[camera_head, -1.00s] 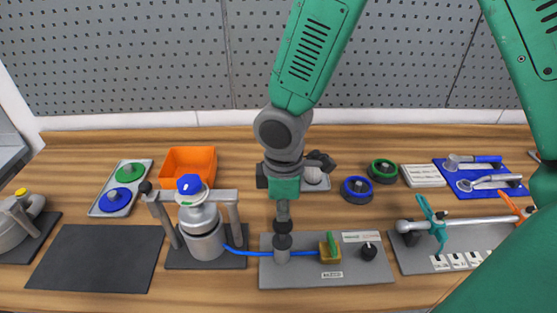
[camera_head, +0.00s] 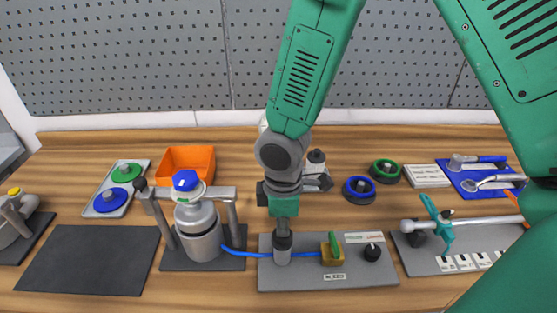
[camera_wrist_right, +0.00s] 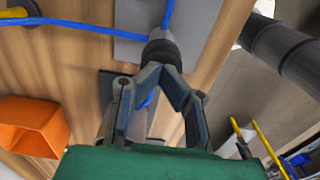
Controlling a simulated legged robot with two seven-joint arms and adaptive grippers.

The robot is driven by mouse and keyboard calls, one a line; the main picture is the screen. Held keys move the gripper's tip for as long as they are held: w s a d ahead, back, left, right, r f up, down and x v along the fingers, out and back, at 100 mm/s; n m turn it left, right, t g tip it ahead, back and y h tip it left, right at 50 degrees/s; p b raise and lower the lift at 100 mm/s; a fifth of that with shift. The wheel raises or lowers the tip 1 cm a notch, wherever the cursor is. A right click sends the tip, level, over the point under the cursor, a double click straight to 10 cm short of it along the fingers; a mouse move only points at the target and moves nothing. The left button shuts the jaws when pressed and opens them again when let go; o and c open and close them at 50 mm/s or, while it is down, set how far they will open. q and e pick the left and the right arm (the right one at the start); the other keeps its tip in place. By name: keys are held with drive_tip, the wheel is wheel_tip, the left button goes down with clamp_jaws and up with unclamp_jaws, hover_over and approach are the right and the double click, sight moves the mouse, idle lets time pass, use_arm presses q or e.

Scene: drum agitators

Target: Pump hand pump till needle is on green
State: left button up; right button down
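The hand pump (camera_head: 282,256) stands on a grey panel (camera_head: 300,279) at the front middle in the camera_head view. My right gripper (camera_head: 283,230) points straight down over it, its narrow fingers closed at the dark pump handle (camera_head: 283,241). In the right wrist view, the fingers (camera_wrist_right: 161,72) converge on the black handle (camera_wrist_right: 160,52). The handle sits low against the pump body. A blue hose joins the pump to a brass valve with a green lever (camera_head: 333,250). A black round part (camera_head: 372,252) is at the panel's right; no needle is readable. My left gripper is not in view.
A metal drum with a blue cap (camera_head: 203,235) stands in a frame left of the pump. An orange bin (camera_head: 186,160) is behind it. A panel with a teal-handled pipe (camera_head: 440,225) lies to the right. The dark mat (camera_head: 85,260) at left is bare.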

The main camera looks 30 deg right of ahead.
drive_tip(key=shift+r+p, duration=1.15)
drive_tip(key=shift+p, duration=0.05)
wheel_tip(320, 180, up, 2)
drive_tip(key=shift+r+p, duration=0.1)
drive_tip(key=shift+p, duration=0.65)
drive_tip(key=shift+r, duration=1.05)
